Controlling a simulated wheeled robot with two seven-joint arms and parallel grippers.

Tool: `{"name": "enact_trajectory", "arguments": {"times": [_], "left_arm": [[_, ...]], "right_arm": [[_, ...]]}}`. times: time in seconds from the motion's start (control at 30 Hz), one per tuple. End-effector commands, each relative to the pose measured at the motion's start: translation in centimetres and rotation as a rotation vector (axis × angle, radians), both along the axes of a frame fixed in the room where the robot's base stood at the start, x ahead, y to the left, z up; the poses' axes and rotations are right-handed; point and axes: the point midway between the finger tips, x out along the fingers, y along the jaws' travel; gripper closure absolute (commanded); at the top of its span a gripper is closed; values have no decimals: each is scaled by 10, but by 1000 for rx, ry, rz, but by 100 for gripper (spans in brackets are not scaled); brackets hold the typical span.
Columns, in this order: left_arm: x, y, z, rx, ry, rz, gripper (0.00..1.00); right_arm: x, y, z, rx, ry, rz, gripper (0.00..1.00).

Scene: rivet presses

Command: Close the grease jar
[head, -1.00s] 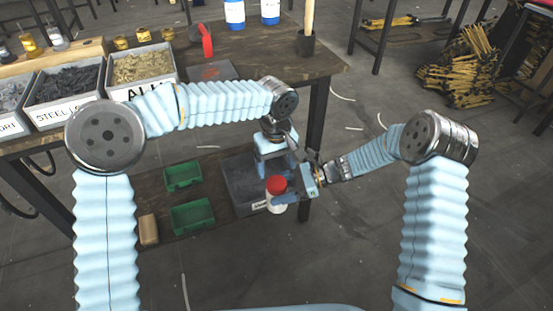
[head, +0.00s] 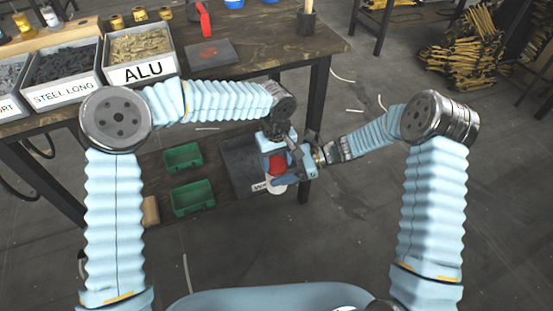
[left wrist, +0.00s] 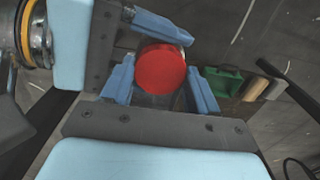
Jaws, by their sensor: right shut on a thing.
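The grease jar (head: 277,188) is a small pale jar, upright, with a red lid (head: 277,163) at its top. In the left wrist view the lid (left wrist: 161,70) is a round red disc that hides most of the jar. I cannot tell if the lid is fully seated. My right gripper (head: 286,179) comes in from the right and is shut on the jar body. My left gripper (head: 274,152) points down over the lid; in its wrist view its blue fingers (left wrist: 161,76) are open on either side of the lid, with a gap visible at the right finger.
A dark grey bin (head: 238,160) stands on the lower shelf behind the jar, beside two green trays (head: 192,197). The bench (head: 270,55) above carries labelled bins, including ALU (head: 141,72), and a red-handled tool (head: 204,20). Open floor lies to the right.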

Motion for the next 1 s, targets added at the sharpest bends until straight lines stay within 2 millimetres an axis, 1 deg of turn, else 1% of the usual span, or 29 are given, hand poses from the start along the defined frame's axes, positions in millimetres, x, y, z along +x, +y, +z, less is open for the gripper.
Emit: {"name": "enact_trajectory", "arguments": {"times": [0.03, 0.17, 0.23, 0.3, 0.37, 0.5, 0.6, 0.7, 0.9, 0.93, 1.0], "left_arm": [[0, 0, 0, 0, 0, 0, 58], [0, 0, 0, 0, 0, 0, 78], [0, 0, 0, 0, 0, -7, 78], [0, 0, 1, 1, -2, -63, 78], [0, 0, 1, 1, -3, -159, 78], [0, -1, 1, 0, -6, -415, 78], [0, 0, 0, 1, -7, -531, 78], [1, 0, 0, 1, -7, -569, 78], [1, 0, 0, 1, -7, -568, 78], [1, 0, 0, 1, -7, -568, 40], [1, 0, 0, 1, -7, -567, 30]], "right_arm": [[0, 0, 1, 1, -1, 0, 100], [0, 0, 1, 1, -1, 0, 100], [0, 0, 1, 1, -1, 0, 100], [0, 0, 1, 1, -1, 0, 100], [0, 0, 1, 1, -1, 0, 100], [0, 0, 1, 1, -1, 1, 100], [0, 0, 1, 1, -1, 1, 100], [0, 0, 1, 1, -1, 1, 100], [0, 0, 0, 1, -1, 1, 100], [0, 0, 0, 1, -1, 1, 100], [0, 0, 0, 1, 0, 1, 100]]}}
